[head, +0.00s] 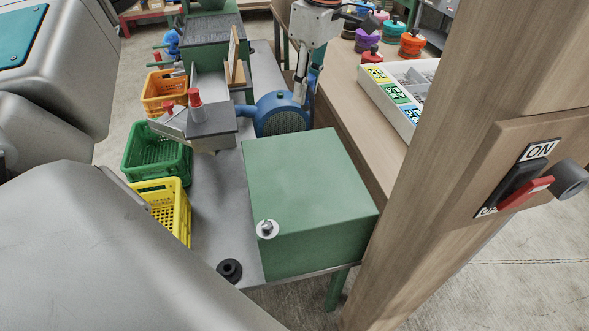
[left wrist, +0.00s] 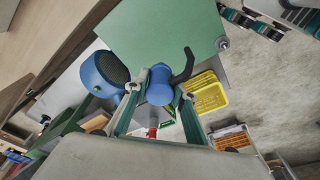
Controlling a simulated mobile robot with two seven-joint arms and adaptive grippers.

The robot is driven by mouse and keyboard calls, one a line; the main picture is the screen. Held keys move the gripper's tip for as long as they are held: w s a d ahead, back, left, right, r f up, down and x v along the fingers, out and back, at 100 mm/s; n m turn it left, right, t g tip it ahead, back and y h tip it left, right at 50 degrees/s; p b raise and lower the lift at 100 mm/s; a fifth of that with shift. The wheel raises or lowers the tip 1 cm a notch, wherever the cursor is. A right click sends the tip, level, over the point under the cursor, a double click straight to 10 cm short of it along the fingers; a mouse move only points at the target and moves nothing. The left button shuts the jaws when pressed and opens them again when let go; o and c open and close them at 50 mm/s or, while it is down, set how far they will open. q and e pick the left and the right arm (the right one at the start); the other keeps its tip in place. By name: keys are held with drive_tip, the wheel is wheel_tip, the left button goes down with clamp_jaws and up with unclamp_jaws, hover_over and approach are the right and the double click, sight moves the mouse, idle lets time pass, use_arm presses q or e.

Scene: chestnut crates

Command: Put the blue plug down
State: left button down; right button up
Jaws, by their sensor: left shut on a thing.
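The blue plug (left wrist: 160,88) is a rounded blue piece with a dark curved stem on its right side, seen in the left wrist view. My left gripper (left wrist: 160,77) has its green-and-grey fingers shut on it from both sides. The plug covers part of the scene between a blue motor and a yellow crate. I cannot tell its height above the bench (head: 216,212). In the head view I cannot make out the plug; large grey parts of my left arm fill the left side. I do not make out my right gripper.
A green box (head: 310,180) and a blue motor (head: 284,115) stand on the bench. Yellow (head: 164,190), green (head: 157,160) and orange (head: 164,90) crates line its left side. A black ring (head: 229,270) lies near the front. A wooden post with a switch (head: 520,185) rises at right.

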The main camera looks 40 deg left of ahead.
sight(304, 110)
use_arm(q)
wheel_tip(304, 110, down, 7)
drive_tip(key=shift+s+a+f+b, duration=0.1)
drive_tip(key=shift+b, duration=0.7)
wheel_tip(304, 110, down, 13)
drive_tip(key=b, duration=0.2)
drive_tip(key=shift+b, duration=0.3)
drive_tip(key=shift+r, duration=0.2)
use_arm(e)
drive_tip(key=f, duration=0.1)
drive_tip(key=d+f, duration=0.1)
drive_tip(key=f, duration=0.1)
drive_tip(key=shift+f, duration=0.15)
use_arm(q)
drive_tip(key=shift+f, duration=0.1)
drive_tip(key=c, duration=1.7)
unclamp_jaws()
